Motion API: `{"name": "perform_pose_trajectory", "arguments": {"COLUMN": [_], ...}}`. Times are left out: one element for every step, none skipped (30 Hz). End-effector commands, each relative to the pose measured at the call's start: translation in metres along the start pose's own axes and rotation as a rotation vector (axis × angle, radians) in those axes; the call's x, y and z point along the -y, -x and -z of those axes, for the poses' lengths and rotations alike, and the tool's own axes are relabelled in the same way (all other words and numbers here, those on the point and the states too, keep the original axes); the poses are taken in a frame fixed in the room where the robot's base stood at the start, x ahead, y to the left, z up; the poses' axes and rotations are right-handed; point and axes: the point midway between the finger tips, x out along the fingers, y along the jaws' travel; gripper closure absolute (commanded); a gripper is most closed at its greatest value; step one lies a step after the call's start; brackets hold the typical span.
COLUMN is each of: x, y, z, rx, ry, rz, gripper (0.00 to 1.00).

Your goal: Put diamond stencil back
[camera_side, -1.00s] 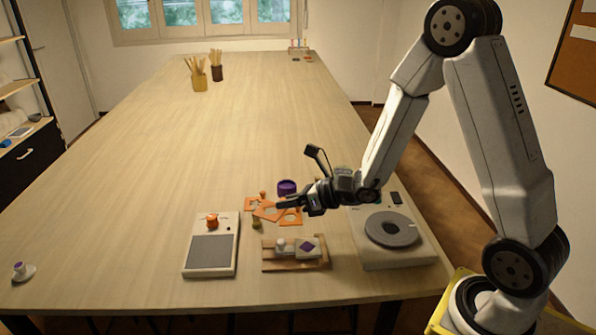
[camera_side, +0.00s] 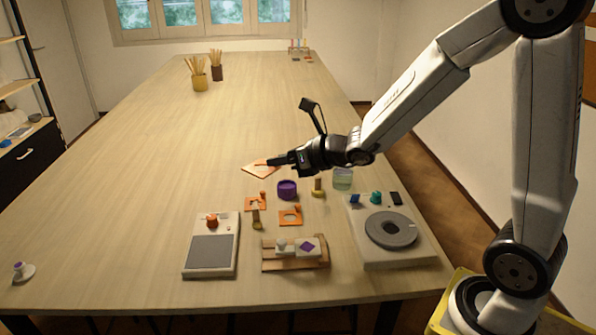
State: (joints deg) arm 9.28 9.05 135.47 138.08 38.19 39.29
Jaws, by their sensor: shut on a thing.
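Two other orange stencils, one on the left (camera_side: 250,206) and one on the right (camera_side: 285,222), lie on the table nearer the camera. A pale tile with a purple diamond (camera_side: 307,246) rests on a wooden stand (camera_side: 275,266) at the front.
A purple pot (camera_side: 287,191) stands just in front of the gripper, with small stamps (camera_side: 257,220) and a glass jar (camera_side: 343,180) nearby. A grey-topped device (camera_side: 212,252) is at front left, a turntable (camera_side: 390,230) at front right.

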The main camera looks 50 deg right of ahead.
Motion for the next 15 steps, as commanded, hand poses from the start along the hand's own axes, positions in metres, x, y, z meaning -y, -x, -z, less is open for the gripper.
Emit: {"name": "perform_pose_trajectory", "arguments": {"x": [0.000,0.000,0.000,-0.001,-0.001,-0.001,-0.002,-0.002,-0.003,-0.004,-0.005,-0.006,-0.007,-0.007,-0.008], "y": [0.000,0.000,0.000,0.001,0.001,0.002,0.002,0.003,0.004,0.005,0.007,0.009,0.011,0.011,0.013], "z": [0.000,-0.001,-0.001,-0.002,-0.003,-0.005,-0.007,-0.009,-0.012,-0.014,-0.017,-0.022,-0.026,-0.028,-0.032], "rx": [0.000,0.000,0.001,0.001,0.001,0.001,0.002,0.002,0.003,0.003,0.003,0.004,0.005,0.004,0.003], "ry": [0.000,0.000,0.000,0.000,0.000,0.001,0.002,0.003,0.002,0.002,0.004,0.003,0.005,0.004,0.004], "rz": [0.000,0.000,0.000,-0.001,-0.001,-0.001,-0.001,-0.002,-0.002,-0.002,-0.002,-0.001,-0.001,-0.001,-0.002], "gripper": [1.00,1.00,1.00,1.00,1.00,1.00,1.00,1.00,1.00,1.00,1.00,1.00,1.00,1.00,1.00]}}
